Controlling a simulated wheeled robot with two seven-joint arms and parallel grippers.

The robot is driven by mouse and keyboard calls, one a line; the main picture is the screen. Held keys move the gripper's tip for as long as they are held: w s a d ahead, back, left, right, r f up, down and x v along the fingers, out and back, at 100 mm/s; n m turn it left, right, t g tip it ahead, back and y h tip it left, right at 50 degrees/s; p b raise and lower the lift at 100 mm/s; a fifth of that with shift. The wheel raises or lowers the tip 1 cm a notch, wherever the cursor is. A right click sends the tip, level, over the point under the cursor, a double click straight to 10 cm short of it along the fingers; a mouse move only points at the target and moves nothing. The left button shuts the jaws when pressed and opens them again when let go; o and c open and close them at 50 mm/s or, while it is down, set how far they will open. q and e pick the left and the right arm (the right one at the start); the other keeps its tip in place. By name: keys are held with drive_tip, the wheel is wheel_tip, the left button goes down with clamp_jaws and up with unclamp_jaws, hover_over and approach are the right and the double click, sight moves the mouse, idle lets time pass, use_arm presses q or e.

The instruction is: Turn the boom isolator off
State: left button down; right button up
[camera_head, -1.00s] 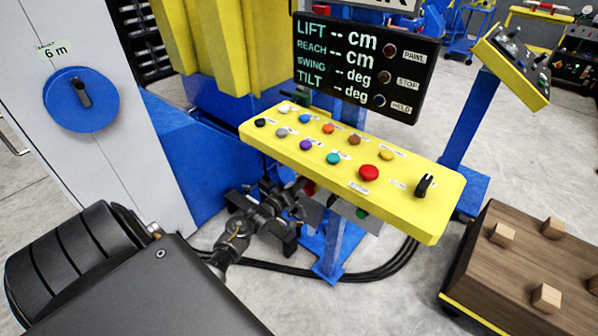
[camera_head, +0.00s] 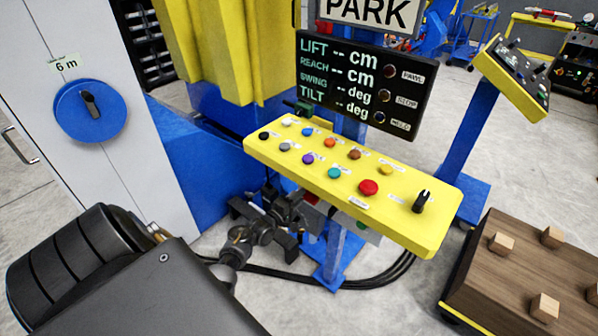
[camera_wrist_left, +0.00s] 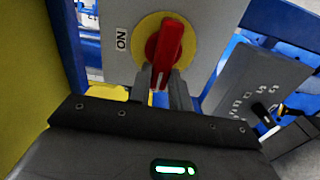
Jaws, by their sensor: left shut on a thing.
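The boom isolator shows in the left wrist view as a red handle (camera_wrist_left: 166,52) on a yellow disc (camera_wrist_left: 150,28), mounted on a grey box (camera_wrist_left: 205,20). An ON label (camera_wrist_left: 122,39) is left of the disc. The handle hangs roughly straight down in that view, tilted slightly. My left gripper (camera_wrist_left: 170,84) is shut on the handle's lower end. In the head view my left gripper (camera_head: 290,222) is low, beneath the left part of the yellow control panel (camera_head: 395,220); the panel hides most of the isolator there. My right gripper is not in view.
The panel carries several coloured buttons and a black switch (camera_head: 422,201). A dark display (camera_head: 360,85) stands above it. A grey cabinet with a blue dial (camera_head: 90,111) is at left. Black cables (camera_head: 340,285) lie on the floor. A wooden block (camera_head: 525,270) is at lower right.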

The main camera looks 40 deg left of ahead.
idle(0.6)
use_arm(q)
drive_tip(key=c, duration=1.3)
unclamp_jaws()
drive_tip(key=shift+s, duration=0.1)
drive_tip(key=s, duration=1)
drive_tip(key=shift+s+d, duration=0.2)
drive_tip(key=shift+s, duration=0.15)
